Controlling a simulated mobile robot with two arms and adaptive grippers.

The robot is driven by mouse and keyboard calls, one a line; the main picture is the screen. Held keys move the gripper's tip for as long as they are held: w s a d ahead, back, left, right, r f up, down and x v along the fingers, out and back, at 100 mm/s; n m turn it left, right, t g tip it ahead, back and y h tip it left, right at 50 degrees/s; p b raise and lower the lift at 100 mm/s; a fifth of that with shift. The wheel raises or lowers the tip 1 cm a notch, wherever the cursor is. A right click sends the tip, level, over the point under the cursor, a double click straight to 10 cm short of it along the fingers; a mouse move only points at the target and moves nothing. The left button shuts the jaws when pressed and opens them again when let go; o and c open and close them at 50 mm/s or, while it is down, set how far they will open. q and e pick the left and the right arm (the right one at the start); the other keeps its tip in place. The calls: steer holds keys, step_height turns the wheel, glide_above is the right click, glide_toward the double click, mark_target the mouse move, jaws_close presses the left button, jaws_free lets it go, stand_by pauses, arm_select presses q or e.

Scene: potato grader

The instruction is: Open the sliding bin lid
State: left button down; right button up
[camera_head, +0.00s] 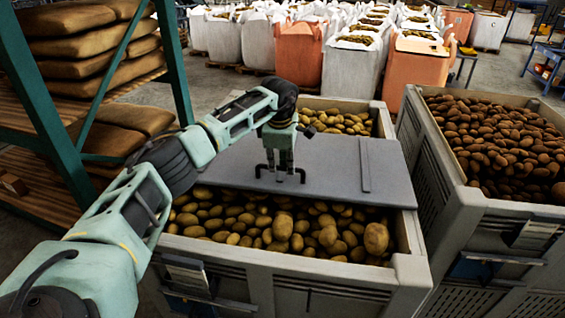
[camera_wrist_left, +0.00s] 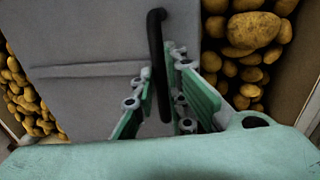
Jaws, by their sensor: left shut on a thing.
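The grey sliding lid (camera_head: 335,165) lies flat across the middle of a grey bin (camera_head: 290,270) of potatoes. Potatoes show in front of the lid and in a smaller gap behind it. The lid has a black bar handle (camera_head: 262,172) near its front edge and a raised strip to the right. My left gripper (camera_head: 281,158) reaches down from above and is shut on the handle. In the left wrist view the handle (camera_wrist_left: 156,50) passes between the green fingers (camera_wrist_left: 163,98), over the lid (camera_wrist_left: 100,35). My right gripper is in neither view.
A second bin (camera_head: 495,225) full of potatoes stands close on the right. A green rack (camera_head: 50,110) with brown sacks stands on the left, near my arm. White and orange bulk bags (camera_head: 297,55) stand in rows behind, with bare floor between.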

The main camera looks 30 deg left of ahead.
arm_select(q)
steer(key=c, duration=2.2)
jaws_free()
steer(key=o, duration=0.4)
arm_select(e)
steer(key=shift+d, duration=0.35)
arm_select(q)
steer(key=shift+r, duration=0.15)
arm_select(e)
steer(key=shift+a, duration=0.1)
arm_select(q)
steer(key=shift+s+r, duration=0.1)
steer(key=shift+r, duration=0.25)
step_height(320, 180, up, 11)
steer(key=s+d, duration=0.1)
steer(key=s, duration=0.1)
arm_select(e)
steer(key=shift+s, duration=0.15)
arm_select(q)
steer(key=shift+s+f, duration=0.1)
steer(key=shift+f, duration=0.05)
